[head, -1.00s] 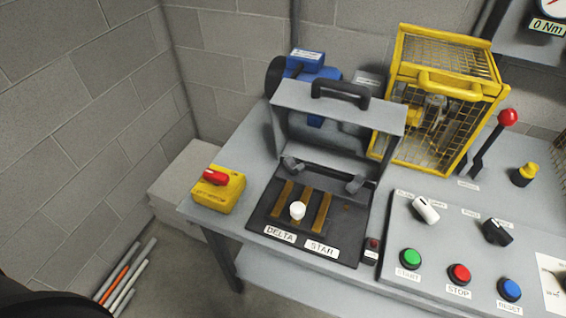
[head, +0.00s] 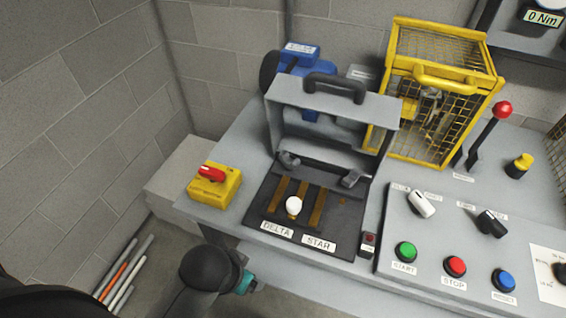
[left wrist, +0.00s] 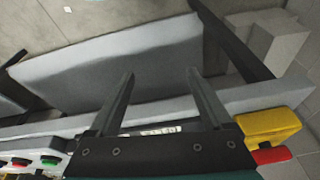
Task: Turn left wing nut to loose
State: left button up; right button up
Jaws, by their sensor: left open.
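The left wing nut (head: 288,160) is a dark grey winged knob at the left of the terminal box, below the raised grey cover (head: 335,105). The right wing nut (head: 355,178) is a similar knob on the other side. My left arm shows at the bottom of the head view, low in front of the bench and well short of the wing nut; its fingers cannot be made out there. In the left wrist view my left gripper (left wrist: 160,75) has two fingers spread apart with nothing between them. The wing nuts are not visible in that view. My right gripper is not in view.
A yellow switch box (head: 214,188) with a red handle stands left of the terminal box. A yellow cage (head: 440,95) and a button panel (head: 450,235) are to the right. The bench front edge lies near my left arm.

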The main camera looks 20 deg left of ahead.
pick_arm(q)
notch_tip(320, 180, up, 7)
jog(key=m+t+h, duration=0.2)
jog(key=t+h, duration=0.4)
jog(key=t, duration=0.3)
send_near(286, 162)
jog(key=b+x, duration=0.3)
jog(key=x, duration=0.5)
jog(key=shift+w+d, duration=0.2)
jog(key=shift+w, duration=0.15)
jog(key=shift+c, duration=0.2)
